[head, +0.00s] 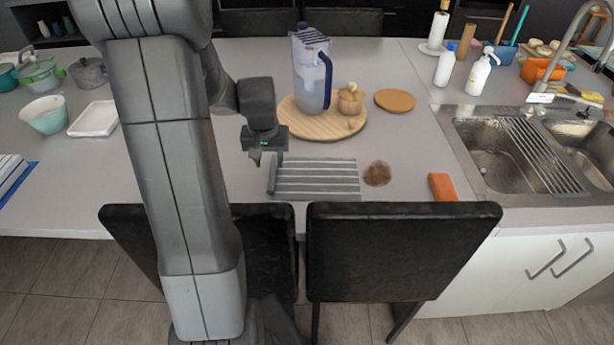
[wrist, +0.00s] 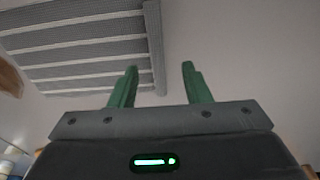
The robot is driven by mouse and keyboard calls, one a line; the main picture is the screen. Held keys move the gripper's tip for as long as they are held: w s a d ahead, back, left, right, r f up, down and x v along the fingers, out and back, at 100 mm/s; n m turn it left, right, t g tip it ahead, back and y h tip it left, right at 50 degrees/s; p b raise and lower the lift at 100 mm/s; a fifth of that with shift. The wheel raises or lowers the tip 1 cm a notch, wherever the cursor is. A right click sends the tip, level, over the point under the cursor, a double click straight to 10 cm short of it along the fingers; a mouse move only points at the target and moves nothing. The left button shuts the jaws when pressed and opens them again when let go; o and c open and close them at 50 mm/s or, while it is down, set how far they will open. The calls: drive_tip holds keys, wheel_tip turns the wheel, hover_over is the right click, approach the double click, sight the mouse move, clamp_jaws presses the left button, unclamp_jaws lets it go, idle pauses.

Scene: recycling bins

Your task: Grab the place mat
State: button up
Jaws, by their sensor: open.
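The place mat (head: 316,180) is grey with pale stripes and lies flat on the counter near its front edge. Its left end looks thicker, like a rolled or raised edge. My gripper (head: 267,158) is above the counter at the mat's left end. In the wrist view, my gripper (wrist: 158,82) has its two green fingers apart with nothing between them. The mat (wrist: 85,45) fills the upper left of the wrist view, and its thick edge lies just beyond the fingertips. I cannot tell how high the fingers are above it.
A round wooden board (head: 300,122) with a pitcher (head: 312,75) stands behind the mat. A brown clump (head: 377,174) and an orange block (head: 442,187) lie to the right. Two black chairs (head: 390,250) stand at the front edge.

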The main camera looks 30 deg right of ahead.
sight(272, 171)
drive_tip(key=shift+d+f, duration=0.2)
drive_tip(key=shift+f, duration=0.1)
drive_tip(key=shift+w+d+f+p, duration=0.1)
drive_tip(key=shift+w+f+p, duration=0.1)
drive_tip(key=shift+f, duration=0.55)
drive_tip(key=shift+w+d+f+p, duration=0.1)
drive_tip(key=shift+f+p, duration=0.15)
drive_tip(key=shift+f, duration=0.45)
drive_tip(key=shift+w+d+f+p, duration=0.1)
drive_tip(key=shift+f+p, duration=0.1)
drive_tip(key=shift+f, duration=0.55)
clamp_jaws()
